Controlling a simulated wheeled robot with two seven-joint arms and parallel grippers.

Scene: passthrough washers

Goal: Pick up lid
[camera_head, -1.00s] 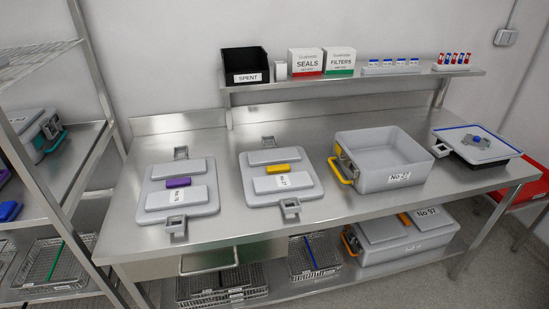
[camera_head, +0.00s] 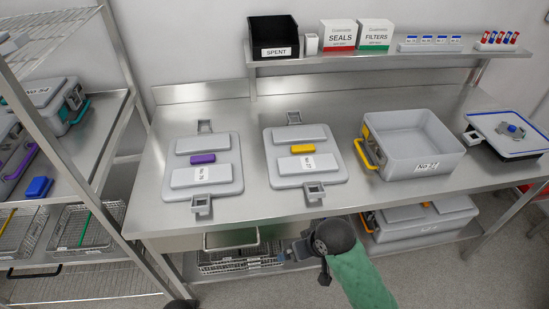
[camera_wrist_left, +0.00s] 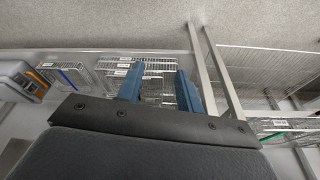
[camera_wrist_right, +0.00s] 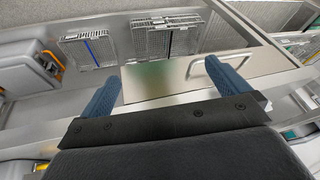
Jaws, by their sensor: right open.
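Two grey lids lie flat on the steel table in the head view. One lid (camera_head: 221,147) has a purple block and a label. The other lid (camera_head: 325,136) has a yellow block and a label that seems to read No 27. Each has metal latches at its front and back. My right gripper (camera_head: 284,256) is below the table's front edge, in front of the lids and apart from them. In the right wrist view its fingers (camera_wrist_right: 165,74) are apart and empty. In the left wrist view my left gripper (camera_wrist_left: 158,73) is open and empty.
An open grey container (camera_head: 442,165) with a yellow latch stands right of the lids. A shelf (camera_head: 365,57) with boxes runs behind. A wire rack (camera_head: 130,75) stands left. Baskets (camera_head: 240,266) sit underneath.

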